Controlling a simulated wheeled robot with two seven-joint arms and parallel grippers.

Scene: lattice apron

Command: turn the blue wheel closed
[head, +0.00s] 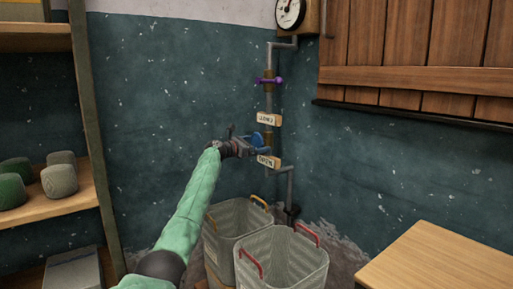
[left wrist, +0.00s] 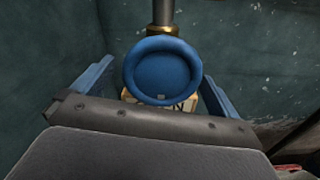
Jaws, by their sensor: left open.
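The blue wheel (left wrist: 163,71) is a small round handwheel on a vertical pipe with a brass fitting above it. In the head view the wheel (head: 257,139) is partly hidden by my left gripper (head: 256,143). In the left wrist view the blue fingers of my left gripper (left wrist: 160,85) stand apart, one on each side of the wheel. The wheel appears between them; I cannot tell whether they touch it. A tag reading "OPEN" (head: 268,161) hangs below the wheel, and another tag (head: 268,119) sits above it. My right gripper is out of view.
A purple valve handle (head: 268,80) and a gauge (head: 289,13) are higher on the pipe. Two mesh baskets (head: 283,259) stand below. A wooden table (head: 437,262) is at the lower right, a shelf with several round items (head: 60,205) at the left.

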